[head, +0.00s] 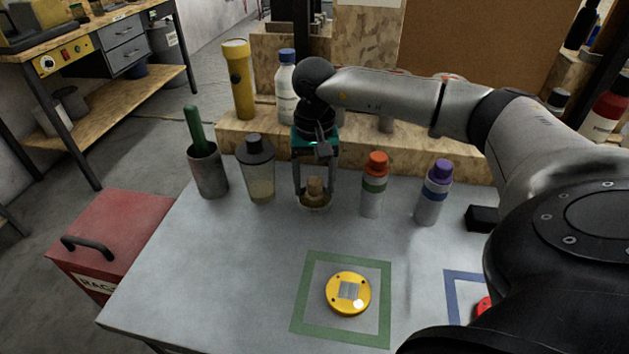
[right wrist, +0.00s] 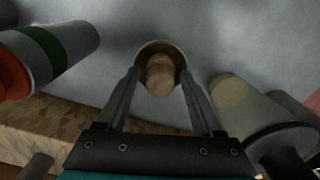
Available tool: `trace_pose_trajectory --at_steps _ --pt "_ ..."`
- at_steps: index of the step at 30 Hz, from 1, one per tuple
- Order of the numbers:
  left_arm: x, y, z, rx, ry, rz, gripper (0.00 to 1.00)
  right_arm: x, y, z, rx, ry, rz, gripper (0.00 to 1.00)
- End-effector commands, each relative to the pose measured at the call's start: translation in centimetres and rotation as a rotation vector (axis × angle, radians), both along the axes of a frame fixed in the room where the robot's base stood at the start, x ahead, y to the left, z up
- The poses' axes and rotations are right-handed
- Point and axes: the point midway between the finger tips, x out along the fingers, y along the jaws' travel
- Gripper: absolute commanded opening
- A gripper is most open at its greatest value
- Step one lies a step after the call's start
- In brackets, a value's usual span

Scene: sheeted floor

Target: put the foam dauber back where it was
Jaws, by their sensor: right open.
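A stubby tan piece, which looks like the foam dauber (head: 315,186), stands upright in a small round pot (head: 316,206) near the back of the grey table. In the right wrist view the dauber (right wrist: 160,76) shows inside the pot's round rim (right wrist: 148,45). My right gripper (head: 314,192) points down over it with its fingers apart, one on each side (right wrist: 160,80). I cannot tell whether the fingers touch the pot. My left gripper is not in view.
A clear grey-lidded bottle (head: 260,172) stands close left, beside a grey cup with a green handle (head: 207,168). An orange-capped bottle (head: 374,186) and a purple-capped bottle (head: 432,194) stand right. A yellow puck (head: 348,293) lies in a green square (head: 308,295). The front left table is clear.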

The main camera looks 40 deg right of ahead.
Motion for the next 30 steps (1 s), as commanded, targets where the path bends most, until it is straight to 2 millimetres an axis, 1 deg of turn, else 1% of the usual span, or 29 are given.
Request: trace_pose_trajectory --at_steps 3,5,11,15,19,24,30 --pt "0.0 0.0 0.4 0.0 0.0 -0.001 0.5 0.0 0.0 0.6 0.0 -0.001 0.0 0.68" --pt "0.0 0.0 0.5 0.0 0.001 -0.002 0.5 0.1 0.0 1.4 0.001 -0.004 0.0 0.68" --pt "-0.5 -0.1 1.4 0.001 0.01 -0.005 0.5 0.1 0.0 5.7 0.001 -0.006 0.0 0.68" --pt "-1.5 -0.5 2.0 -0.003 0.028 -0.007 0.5 0.1 0.0 8.7 0.0 -0.005 0.001 0.68" --pt "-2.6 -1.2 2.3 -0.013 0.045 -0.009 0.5 0.1 0.0 10.8 0.001 -0.004 0.001 0.68" --pt "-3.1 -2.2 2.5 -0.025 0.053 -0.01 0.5 0.0 0.0 12.2 0.0 -0.001 0.0 0.68" --pt "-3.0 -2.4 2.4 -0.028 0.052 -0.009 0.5 0.0 0.0 12.4 0.0 0.0 0.0 0.68"
